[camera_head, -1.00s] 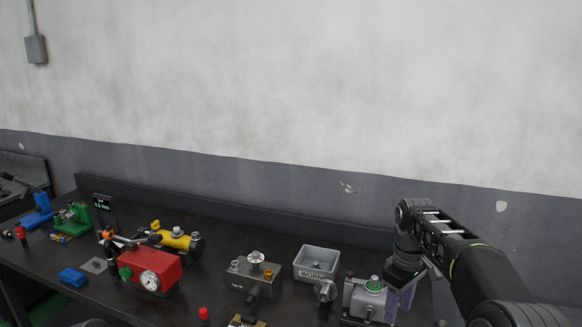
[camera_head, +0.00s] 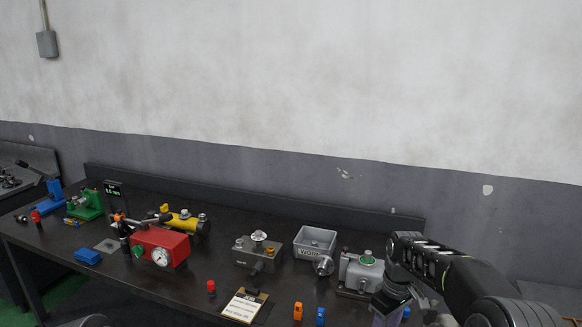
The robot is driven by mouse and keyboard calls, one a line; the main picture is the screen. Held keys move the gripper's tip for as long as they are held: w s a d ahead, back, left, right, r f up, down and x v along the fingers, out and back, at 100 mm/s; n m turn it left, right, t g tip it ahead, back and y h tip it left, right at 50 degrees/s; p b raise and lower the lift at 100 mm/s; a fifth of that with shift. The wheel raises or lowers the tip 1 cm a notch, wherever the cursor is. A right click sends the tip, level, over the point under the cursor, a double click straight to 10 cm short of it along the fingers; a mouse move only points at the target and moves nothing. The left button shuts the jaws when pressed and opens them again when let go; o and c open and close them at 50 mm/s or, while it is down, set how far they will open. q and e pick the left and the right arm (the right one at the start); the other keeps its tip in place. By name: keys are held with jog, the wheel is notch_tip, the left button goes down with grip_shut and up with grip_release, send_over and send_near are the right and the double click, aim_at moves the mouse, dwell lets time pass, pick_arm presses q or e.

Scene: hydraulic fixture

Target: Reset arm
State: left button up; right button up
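My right arm comes in from the lower right and bends down at the table's right end. Its gripper (camera_head: 392,316) hangs at the bottom edge, right of the grey unit with the green button (camera_head: 362,272); its fingers are too cut off to tell their state. My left gripper is not in view; only a small dark rounded part shows at the bottom left edge. The dark workbench (camera_head: 205,268) carries a red box with a gauge (camera_head: 160,248), a yellow cylinder (camera_head: 183,222), a grey valve block (camera_head: 257,252) and a grey bin marked WORN (camera_head: 316,242).
A clipboard (camera_head: 245,305), a red-capped piece (camera_head: 211,288), an orange piece (camera_head: 298,311) and a blue piece (camera_head: 320,316) are near the front edge. A blue block (camera_head: 88,257) and green fixture (camera_head: 85,204) are at left. The wall stands behind.

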jog(key=s+a+f+m+y+b, duration=0.1)
jog(key=s+a+f, duration=0.2)
jog(key=s+f, duration=0.35)
jog(key=s+a+f+m+b, duration=0.1)
jog(key=s+a+f+m, duration=0.15)
jog(key=f, duration=0.75)
jog(key=s+a+f+y, duration=0.1)
jog(key=s+a+f, duration=0.3)
jog(key=f, duration=0.5)
jog(key=s+a+f+m+b, duration=0.1)
jog(key=s+a+f+m, duration=0.1)
jog(key=s, duration=0.8)
jog(key=s+a+f+m+y, duration=0.1)
jog(key=s+a+f+m, duration=0.2)
jog(key=s, duration=0.8)
jog(key=shift+a+f+b, duration=0.35)
jog(key=shift+a+b, duration=0.05)
